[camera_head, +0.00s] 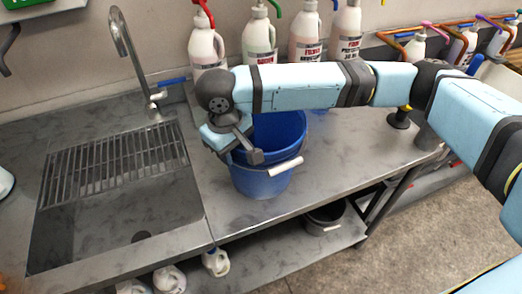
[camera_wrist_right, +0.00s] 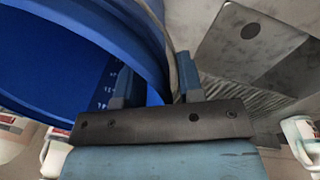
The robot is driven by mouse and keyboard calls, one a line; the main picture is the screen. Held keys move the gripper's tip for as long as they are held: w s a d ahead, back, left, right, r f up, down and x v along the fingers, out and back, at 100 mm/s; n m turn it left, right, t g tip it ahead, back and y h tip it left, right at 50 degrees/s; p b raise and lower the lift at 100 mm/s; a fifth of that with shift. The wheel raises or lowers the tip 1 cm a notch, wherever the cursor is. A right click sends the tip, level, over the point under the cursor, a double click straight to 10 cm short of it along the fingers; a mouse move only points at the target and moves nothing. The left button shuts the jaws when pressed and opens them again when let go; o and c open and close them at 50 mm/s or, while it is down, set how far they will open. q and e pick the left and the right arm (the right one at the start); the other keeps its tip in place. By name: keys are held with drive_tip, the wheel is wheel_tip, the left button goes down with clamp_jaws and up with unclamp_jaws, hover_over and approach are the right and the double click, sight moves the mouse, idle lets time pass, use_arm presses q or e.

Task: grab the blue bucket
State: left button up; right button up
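The blue bucket (camera_head: 262,180) stands upright on the metal counter, right of the sink, with a white-gripped handle (camera_head: 285,166) hanging at its front. My right gripper (camera_head: 247,148) is at the left front part of its rim, and my forearm hides part of the bucket's back. In the right wrist view the bucket (camera_wrist_right: 50,60) fills the left side. My right gripper (camera_wrist_right: 155,88) is open there, one finger inside the bucket and one outside, with the rim between them. Firm contact cannot be made out. My left gripper is not in view.
A sink (camera_head: 120,205) with a grate and tall faucet (camera_head: 130,50) lies left. Several labelled bottles (camera_head: 258,38) stand along the wall behind. A dark bucket (camera_head: 325,217) sits on the lower shelf. The counter (camera_head: 350,150) right of the blue bucket is largely clear.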

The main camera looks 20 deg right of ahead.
drive_tip(key=shift+f, duration=0.5)
clamp_jaws()
drive_tip(key=shift+r, duration=0.1)
idle(1.0)
